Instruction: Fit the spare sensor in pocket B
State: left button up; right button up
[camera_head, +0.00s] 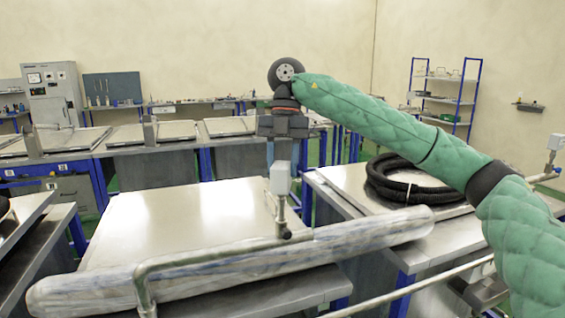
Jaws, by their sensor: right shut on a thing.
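My right arm comes in from the right in a green quilted sleeve. Its gripper (283,150) hangs pointing down over the near middle bench. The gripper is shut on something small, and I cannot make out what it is. Directly below it in the picture is a pale box (280,178) with a thin stem and a dark fitting reaching down towards a grey pipe. I cannot tell whether the gripper touches this box. I cannot make out a spare sensor or a pocket marked B. My left gripper is not in view.
A bench with a broad metal top (175,222) stands in front, mostly bare. A plastic-wrapped roll (90,290) and a bent grey pipe (220,255) cross its near edge. A black hose coil (380,185) lies on the right bench. More benches and a shelf rack (440,98) stand behind.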

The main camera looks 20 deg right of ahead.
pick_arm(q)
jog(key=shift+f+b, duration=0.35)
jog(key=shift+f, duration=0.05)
pick_arm(e)
jog(key=shift+f, duration=0.7)
jog(key=o, duration=1.1)
jog(key=shift+c, duration=0.2)
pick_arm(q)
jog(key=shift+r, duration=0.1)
pick_arm(e)
jog(key=shift+r, duration=0.1)
jog(key=shift+p+v, duration=1.45)
jog(key=shift+v, duration=0.95)
jog(key=shift+p+v, duration=0.9)
jog(key=shift+v, duration=0.1)
pick_arm(q)
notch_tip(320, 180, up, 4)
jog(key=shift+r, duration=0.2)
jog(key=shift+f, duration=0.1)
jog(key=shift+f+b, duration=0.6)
jog(key=shift+b, duration=0.15)
pick_arm(e)
jog(key=v, duration=0.7)
jog(key=shift+r, duration=0.35)
